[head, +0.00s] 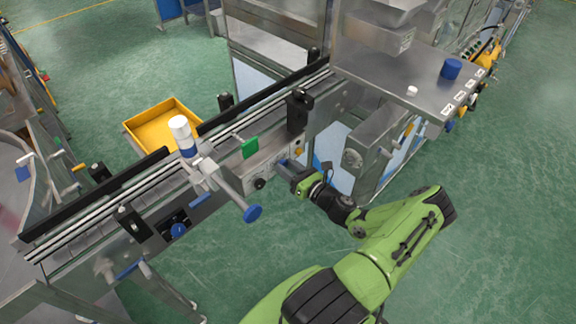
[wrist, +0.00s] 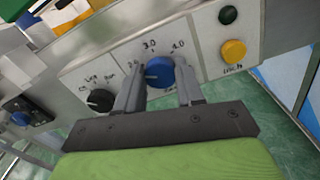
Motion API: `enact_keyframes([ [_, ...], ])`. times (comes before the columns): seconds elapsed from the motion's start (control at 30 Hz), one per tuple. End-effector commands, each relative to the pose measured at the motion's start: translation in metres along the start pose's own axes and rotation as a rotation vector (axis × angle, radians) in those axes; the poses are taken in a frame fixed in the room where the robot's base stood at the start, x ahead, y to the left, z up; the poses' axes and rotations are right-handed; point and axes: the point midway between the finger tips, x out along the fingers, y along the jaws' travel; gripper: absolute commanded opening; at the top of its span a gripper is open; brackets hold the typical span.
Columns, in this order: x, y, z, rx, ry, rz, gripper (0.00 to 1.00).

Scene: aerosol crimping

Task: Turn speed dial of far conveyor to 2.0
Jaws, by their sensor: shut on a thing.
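The blue speed dial (wrist: 158,70) sits on a light control panel (wrist: 205,45) in the wrist view, with 2.0, 3.0 and 4.0 marked around it. My gripper (wrist: 159,82) is at the panel, one finger on each side of the dial, shut on it. I cannot make out clearly which number the dial points to. In the head view my gripper (head: 286,166) reaches the side panel of the conveyor (head: 130,195); the fingers and my arm hide the dial there.
A black knob (wrist: 100,100) is left of the dial. A yellow button (wrist: 234,51) and a dark green button (wrist: 228,15) are to its right. A post with a blue handwheel (head: 252,213) stands left of my gripper. Green floor is open at the lower right.

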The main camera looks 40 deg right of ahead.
Motion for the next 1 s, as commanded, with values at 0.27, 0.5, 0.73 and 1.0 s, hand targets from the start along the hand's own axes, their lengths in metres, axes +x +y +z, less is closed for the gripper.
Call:
enact_keyframes([
  [0.27,0.0,0.0002,-0.0004,0.062,0.0,0.001,0.07],
  [0.5,0.0,0.0,-0.0007,0.07,0.0,0.001,0.07],
  [0.73,0.0,-0.0001,-0.0006,0.068,0.0,0.0,0.43],
  [1.0,0.0,-0.0002,-0.0003,0.067,0.0,0.0,0.63],
])
